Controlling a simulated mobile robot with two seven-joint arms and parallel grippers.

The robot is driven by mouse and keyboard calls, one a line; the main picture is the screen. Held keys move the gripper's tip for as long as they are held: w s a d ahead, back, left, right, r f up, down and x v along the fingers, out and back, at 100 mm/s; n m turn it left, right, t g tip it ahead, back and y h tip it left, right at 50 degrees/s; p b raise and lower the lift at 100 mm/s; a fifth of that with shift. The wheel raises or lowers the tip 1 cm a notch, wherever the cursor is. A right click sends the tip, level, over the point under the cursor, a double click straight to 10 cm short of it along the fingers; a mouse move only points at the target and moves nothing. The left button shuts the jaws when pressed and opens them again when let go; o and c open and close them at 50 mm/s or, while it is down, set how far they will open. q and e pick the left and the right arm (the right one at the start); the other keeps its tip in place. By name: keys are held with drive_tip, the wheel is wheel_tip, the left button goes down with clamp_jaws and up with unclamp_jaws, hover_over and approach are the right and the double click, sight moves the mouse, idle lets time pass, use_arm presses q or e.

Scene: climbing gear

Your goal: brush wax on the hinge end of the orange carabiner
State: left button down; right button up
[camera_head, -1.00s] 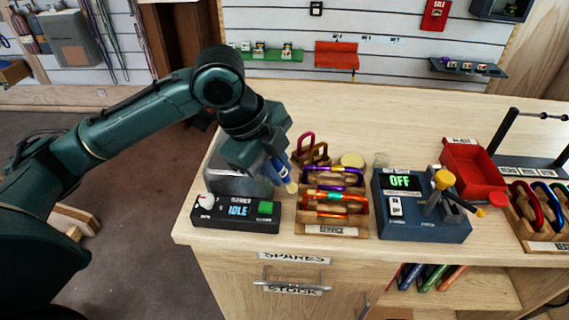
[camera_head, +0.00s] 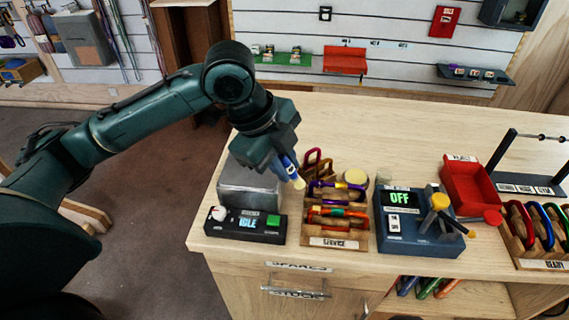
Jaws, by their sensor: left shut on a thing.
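My left gripper (camera_head: 284,158) is shut on a brush (camera_head: 290,168) with a blue handle and a pale tip pointing down and right. The tip hangs at the left edge of the carabiner rack (camera_head: 334,243), apart from the orange carabiner as far as I can see. The orange carabiner (camera_head: 350,213) lies in the rack's front part, near purple ones. Its hinge end is too small to tell. A round pale-topped tin (camera_head: 356,176) stands behind the rack. My right gripper is not in view.
A cleaner box (camera_head: 245,228) showing IDLE and a grey metal tank (camera_head: 245,187) stand left of the rack. A blue device (camera_head: 420,238) reading OFF, with a yellow knob, stands right. Farther right are a red bin (camera_head: 470,188) and another carabiner rack (camera_head: 545,262). The back counter is clear.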

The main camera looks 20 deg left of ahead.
use_arm(q)
drive_tip(key=shift+r, duration=0.35)
drive_tip(key=shift+r, duration=1.4)
